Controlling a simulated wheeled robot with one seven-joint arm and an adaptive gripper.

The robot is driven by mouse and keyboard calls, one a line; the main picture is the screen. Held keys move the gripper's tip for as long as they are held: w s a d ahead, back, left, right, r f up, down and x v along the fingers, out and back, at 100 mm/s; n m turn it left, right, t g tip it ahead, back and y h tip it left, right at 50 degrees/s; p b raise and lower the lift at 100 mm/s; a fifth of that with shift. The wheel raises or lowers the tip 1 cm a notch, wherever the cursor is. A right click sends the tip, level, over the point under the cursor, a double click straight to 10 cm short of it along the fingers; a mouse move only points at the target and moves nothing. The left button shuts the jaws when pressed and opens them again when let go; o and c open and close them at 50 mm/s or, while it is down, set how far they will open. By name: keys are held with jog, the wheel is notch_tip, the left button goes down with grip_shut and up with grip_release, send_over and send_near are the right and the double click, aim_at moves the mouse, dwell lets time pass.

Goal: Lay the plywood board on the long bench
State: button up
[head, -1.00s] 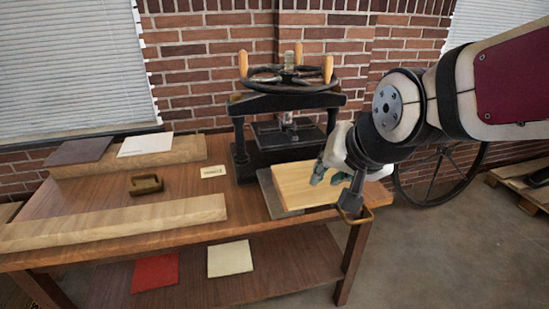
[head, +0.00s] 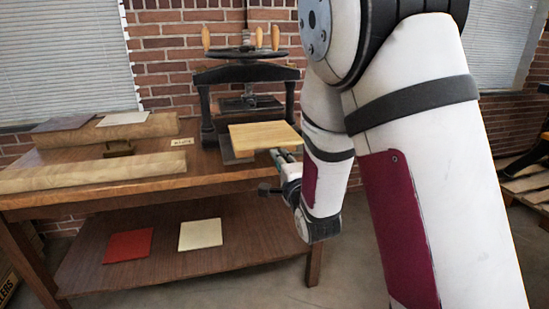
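The plywood board (head: 262,134) is a pale, flat rectangular piece in front of the black press. My gripper (head: 282,155) has hold of its near right edge. The board is held about level, a little above the bench top and the dark grey slab (head: 232,158). The fingers are partly hidden under the board, and my arm hides the area to their right. The brown wooden bench (head: 90,155) stretches to the left, with a lower shelf.
The press (head: 248,72) with its handwheel stands at the bench's back right. A red sheet (head: 128,246) and a cream sheet (head: 200,234) lie on the shelf.

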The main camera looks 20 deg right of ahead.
aim_at(271, 146)
jog(key=w, duration=0.8)
jog(key=shift+w+p, duration=0.2)
jog(key=shift+p, duration=0.1)
jog(key=shift+w+b, duration=0.4)
jog(key=shift+w, duration=0.35)
jog(key=shift+c, duration=0.4)
grip_shut()
jog(key=shift+r, duration=1.55)
